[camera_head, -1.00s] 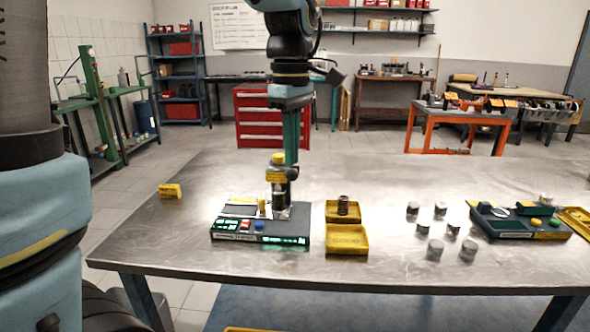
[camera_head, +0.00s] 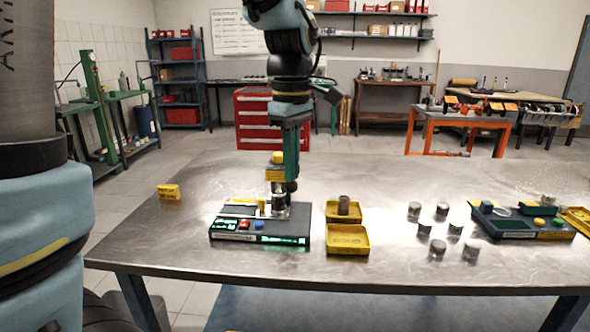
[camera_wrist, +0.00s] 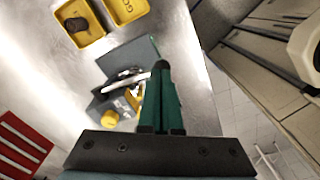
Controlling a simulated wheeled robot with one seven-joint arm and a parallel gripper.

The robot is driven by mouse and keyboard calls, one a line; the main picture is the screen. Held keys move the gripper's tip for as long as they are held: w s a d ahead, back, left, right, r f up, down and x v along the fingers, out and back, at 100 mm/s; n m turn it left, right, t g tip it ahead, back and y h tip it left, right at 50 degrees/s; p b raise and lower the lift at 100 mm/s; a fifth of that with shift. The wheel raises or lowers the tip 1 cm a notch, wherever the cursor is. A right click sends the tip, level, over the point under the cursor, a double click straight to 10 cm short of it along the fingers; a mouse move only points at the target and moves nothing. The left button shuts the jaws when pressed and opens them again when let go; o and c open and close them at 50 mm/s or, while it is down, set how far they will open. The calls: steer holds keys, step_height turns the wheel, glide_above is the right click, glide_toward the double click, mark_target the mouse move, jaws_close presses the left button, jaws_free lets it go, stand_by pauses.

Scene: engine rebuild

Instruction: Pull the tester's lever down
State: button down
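The tester (camera_head: 235,236) sits at the left front of the table, with a lit green display and red and blue buttons. Its post carries a yellow cap (camera_head: 278,158) and a yellow block (camera_head: 276,174). The lever's dark round knob (camera_head: 291,187) shows right of the post, low over the tester. My gripper (camera_head: 291,178) points straight down with its green fingers together, its tips at the top of the knob. In the wrist view the fingers (camera_wrist: 161,72) meet at the dark knob, and the yellow cap (camera_wrist: 109,119) is beside them. The lever's arm is mostly hidden.
Several metal cylinders (camera_head: 437,248) and another device (camera_head: 510,232) are farther right. A yellow block (camera_head: 168,191) lies at the left. The front middle is clear.

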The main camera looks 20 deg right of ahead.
steer(key=shift+f, duration=0.25)
steer(key=shift+s+f+b, duration=0.15)
steer(key=shift+f+b, duration=0.3)
steer(key=shift+f, duration=0.35)
steer(key=shift+f, duration=0.5)
step_height(320, 180, up, 10)
steer(key=p, duration=0.8)
steer(key=shift+w+p, duration=0.3)
steer(key=shift+p, duration=0.05)
stand_by(0.4)
